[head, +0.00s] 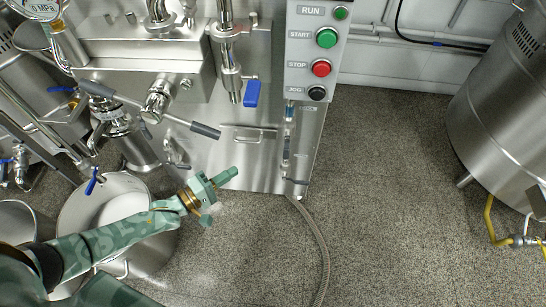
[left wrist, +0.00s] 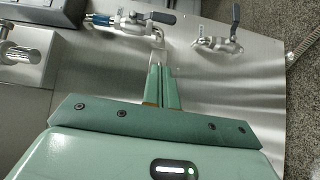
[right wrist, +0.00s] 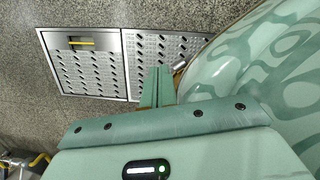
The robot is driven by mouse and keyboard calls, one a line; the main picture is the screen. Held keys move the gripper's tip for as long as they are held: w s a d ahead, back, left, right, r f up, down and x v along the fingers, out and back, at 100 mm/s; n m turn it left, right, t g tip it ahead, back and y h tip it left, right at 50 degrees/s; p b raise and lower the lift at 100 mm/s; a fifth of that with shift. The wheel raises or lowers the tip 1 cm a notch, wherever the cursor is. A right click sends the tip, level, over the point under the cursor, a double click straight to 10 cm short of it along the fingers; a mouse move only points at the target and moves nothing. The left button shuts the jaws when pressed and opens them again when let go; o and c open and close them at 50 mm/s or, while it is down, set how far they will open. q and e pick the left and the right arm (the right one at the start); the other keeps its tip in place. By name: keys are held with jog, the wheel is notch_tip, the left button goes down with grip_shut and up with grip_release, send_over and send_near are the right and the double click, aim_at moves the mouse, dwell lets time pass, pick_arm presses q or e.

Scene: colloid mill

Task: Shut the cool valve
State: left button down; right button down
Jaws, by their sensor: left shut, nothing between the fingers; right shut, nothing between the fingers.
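Two small steel valves with dark lever handles sit on the machine's steel panel in the left wrist view: one valve (left wrist: 130,22) with a blue fitting at the left, one valve (left wrist: 220,42) at the right. In the head view they show small and edge-on, an upper valve (head: 288,111) and a lower valve (head: 294,181). I cannot read which one is the cool valve. My left gripper (head: 234,173) is shut and empty, apart from both, left of the lower valve in the head view. In the left wrist view its fingertips (left wrist: 162,70) point between them. My right gripper (right wrist: 158,72) is shut and empty over the floor.
A control box (head: 316,50) with green, red and black buttons hangs above the valves. A blue-handled valve (head: 251,93) and a long bar handle (head: 205,130) project nearby. A grey hose (head: 322,250) runs on the floor. A steel pot (head: 75,215) stands below my left arm. A floor grate (right wrist: 85,68) lies near my right gripper.

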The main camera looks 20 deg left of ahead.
aim_at(286, 154)
jog(key=shift+w, duration=0.1)
